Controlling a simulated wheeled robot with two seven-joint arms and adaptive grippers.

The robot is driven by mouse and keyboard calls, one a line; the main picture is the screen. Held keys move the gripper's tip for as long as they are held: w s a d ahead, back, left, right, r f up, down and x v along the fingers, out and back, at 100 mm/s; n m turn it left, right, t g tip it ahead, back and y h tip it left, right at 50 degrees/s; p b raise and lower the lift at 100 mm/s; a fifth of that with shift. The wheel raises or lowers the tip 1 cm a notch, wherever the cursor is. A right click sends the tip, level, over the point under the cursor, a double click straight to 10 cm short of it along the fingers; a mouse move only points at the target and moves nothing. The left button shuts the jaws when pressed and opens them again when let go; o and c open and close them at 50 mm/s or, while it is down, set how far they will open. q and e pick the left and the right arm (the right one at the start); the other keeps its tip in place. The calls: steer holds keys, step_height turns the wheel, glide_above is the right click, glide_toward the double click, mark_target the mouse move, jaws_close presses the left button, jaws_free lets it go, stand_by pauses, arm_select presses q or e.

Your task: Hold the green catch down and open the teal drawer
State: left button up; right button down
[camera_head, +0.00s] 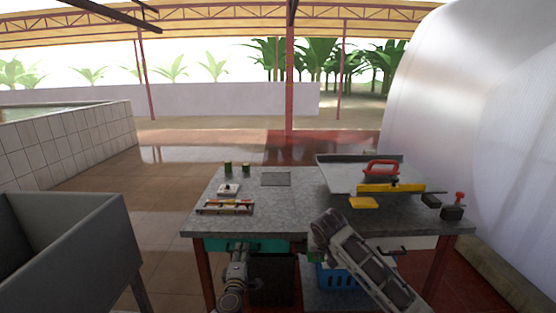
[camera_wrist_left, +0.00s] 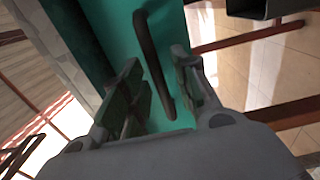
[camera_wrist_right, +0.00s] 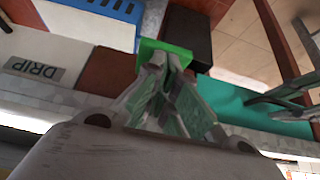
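The teal drawer (camera_head: 270,245) sits under the left part of the worktable, partly hidden by my left arm. Its dark bar handle (camera_wrist_left: 152,60) shows in the left wrist view. My left gripper (camera_wrist_left: 160,85) is open, with one finger on each side of the handle; contact is not clear. The green catch (camera_wrist_right: 165,48) is under the table edge beside the drawer, and also shows small in the head view (camera_head: 316,257). My right gripper (camera_wrist_right: 167,65) has its fingertips together at the catch, seemingly touching it. The drawer's teal front (camera_wrist_right: 255,110) also shows in the right wrist view.
The worktable (camera_head: 290,215) holds a metal tray (camera_head: 338,176), a red-handled tool (camera_head: 381,168), a yellow block (camera_head: 363,203) and a small rack (camera_head: 226,207). A blue crate (camera_head: 338,277) stands below. A grey bin (camera_head: 70,240) is at left.

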arm_select(q)
jaws_close()
steer(key=s, duration=0.6)
stand_by(2.0)
steer(key=shift+o, duration=2.2)
jaws_free()
steer(key=shift+s, duration=0.15)
steer(key=s+r, duration=0.3)
steer(key=s, duration=0.2)
steer(key=shift+s, duration=0.35)
arm_select(e)
steer(key=shift+r, duration=0.1)
step_height(320, 180, up, 9)
stand_by(1.1)
